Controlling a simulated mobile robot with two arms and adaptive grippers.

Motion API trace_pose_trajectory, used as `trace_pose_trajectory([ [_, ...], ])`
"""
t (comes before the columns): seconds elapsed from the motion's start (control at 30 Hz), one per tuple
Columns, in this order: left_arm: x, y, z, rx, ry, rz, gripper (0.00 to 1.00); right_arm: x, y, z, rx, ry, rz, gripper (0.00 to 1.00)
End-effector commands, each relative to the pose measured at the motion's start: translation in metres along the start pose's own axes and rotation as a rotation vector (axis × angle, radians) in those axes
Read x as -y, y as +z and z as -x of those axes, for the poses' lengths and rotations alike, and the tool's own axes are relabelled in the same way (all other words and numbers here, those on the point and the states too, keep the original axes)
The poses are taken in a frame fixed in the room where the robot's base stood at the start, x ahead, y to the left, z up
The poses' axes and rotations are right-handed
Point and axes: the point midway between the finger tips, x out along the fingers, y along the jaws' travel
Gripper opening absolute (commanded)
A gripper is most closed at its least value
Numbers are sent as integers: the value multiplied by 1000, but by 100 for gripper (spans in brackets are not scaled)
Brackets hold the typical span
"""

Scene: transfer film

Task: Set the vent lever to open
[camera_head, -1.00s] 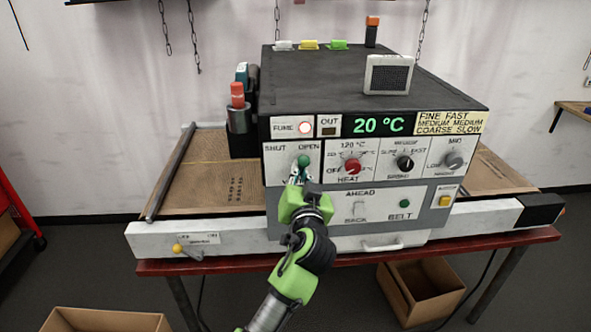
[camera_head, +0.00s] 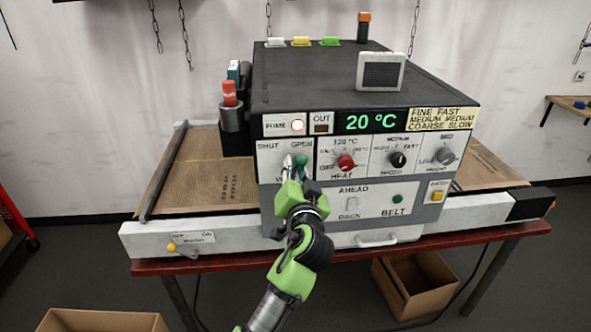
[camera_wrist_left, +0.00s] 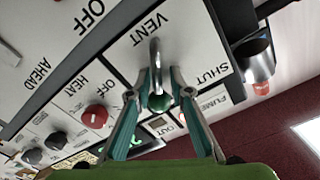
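The vent lever (camera_head: 302,159) has a green knob and sits on the upper left panel of the machine. In the head view its knob is just below the OPEN label. In the left wrist view the metal stem (camera_wrist_left: 154,55) rises from the panel beside the VENT label, with the green knob toward me. My left gripper (camera_head: 296,172) is at the lever, its teal fingers on either side. In the left wrist view the fingers of this gripper (camera_wrist_left: 156,84) stand apart with visible gaps beside the stem. The OPEN label is hidden there. My right gripper is not in view.
The red heat knob (camera_head: 346,162) is close to the right of the lever. A red-topped cylinder (camera_head: 231,115) stands left of the machine. The space in front is clear.

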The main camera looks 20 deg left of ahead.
Motion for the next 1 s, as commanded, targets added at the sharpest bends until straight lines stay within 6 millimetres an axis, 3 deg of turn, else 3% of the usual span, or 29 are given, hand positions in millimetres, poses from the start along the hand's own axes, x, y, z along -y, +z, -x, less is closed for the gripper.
trace_pose_trajectory([
  [0.43, -3, 2, 9, 5, 6, 1, 24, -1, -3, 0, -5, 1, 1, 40],
  [0.8, -3, 3, 82, 7, 7, 1, 24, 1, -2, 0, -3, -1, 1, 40],
  [1.0, -2, 2, 110, 6, 5, 0, 24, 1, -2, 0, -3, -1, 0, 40],
])
